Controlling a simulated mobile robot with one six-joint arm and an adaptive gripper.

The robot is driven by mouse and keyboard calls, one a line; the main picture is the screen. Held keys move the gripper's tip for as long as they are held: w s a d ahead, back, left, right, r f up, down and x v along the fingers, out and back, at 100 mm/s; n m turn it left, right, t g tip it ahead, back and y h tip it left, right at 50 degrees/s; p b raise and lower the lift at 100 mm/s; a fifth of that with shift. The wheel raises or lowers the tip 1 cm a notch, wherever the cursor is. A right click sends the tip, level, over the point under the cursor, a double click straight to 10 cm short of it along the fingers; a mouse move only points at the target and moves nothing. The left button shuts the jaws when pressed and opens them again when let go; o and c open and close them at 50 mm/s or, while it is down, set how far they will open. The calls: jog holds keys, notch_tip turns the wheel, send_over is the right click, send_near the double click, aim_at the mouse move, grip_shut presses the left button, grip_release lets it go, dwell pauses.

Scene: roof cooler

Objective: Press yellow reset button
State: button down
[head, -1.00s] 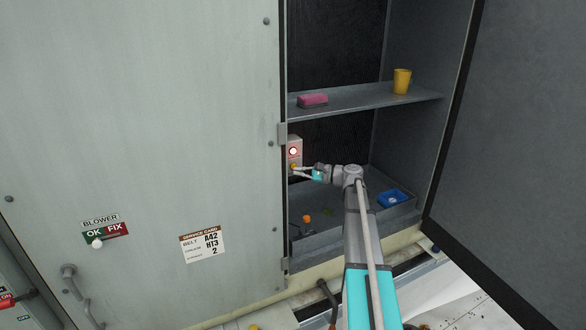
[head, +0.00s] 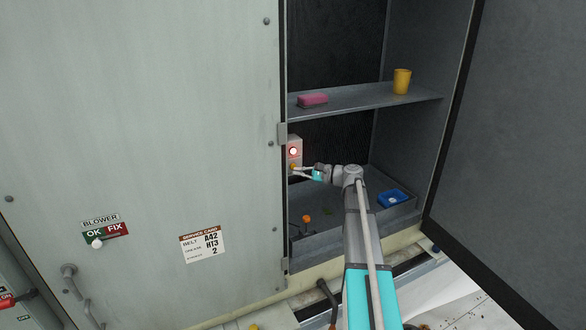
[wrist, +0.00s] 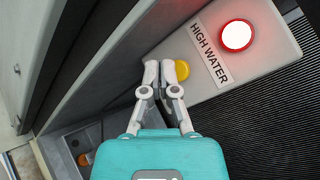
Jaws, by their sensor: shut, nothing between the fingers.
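The yellow reset button (wrist: 182,70) sits on a light grey box (wrist: 215,80) marked HIGH WATER, below a lit red lamp (wrist: 237,36). In the head view the lamp (head: 293,151) and box (head: 295,143) show inside the open cabinet, at its left edge, with the yellow button (head: 294,167) under the lamp. My gripper (wrist: 159,66) is shut and empty. In the wrist view its fingertips are just left of the button and overlap its edge; I cannot tell whether they touch it. In the head view my gripper (head: 294,172) reaches in from the right.
The grey door panel (head: 150,120) is close on the left of the box. A shelf (head: 370,99) above holds a pink block (head: 312,100) and a yellow cup (head: 402,81).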

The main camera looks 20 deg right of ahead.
jog(key=shift+w, duration=0.85)
dwell(1.2)
jog(key=shift+s, duration=0.15)
dwell(0.3)
jog(key=shift+s, duration=0.7)
jog(key=shift+s+d, duration=0.1)
jog(key=shift+s, duration=2.45)
